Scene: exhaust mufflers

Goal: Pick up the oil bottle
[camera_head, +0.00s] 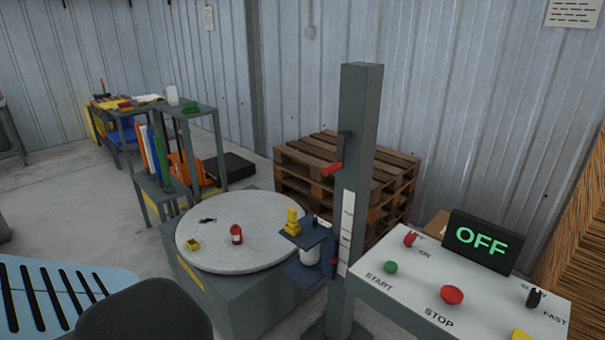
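A small red bottle with a pale label (236,234), which looks like the oil bottle, stands upright on the round light-grey turntable (262,260). Nothing touches it. A small yellow open box (193,245) sits to its left, and a small black item (208,220) lies behind it to the left. Neither of my grippers is in view.
A grey post (362,130) with a blue bracket (305,236) and yellow piece (292,222) stands right of the turntable. A control panel (415,280) with an OFF display (481,241) is at right. Pallets (345,175) and shelves (188,112) stand behind.

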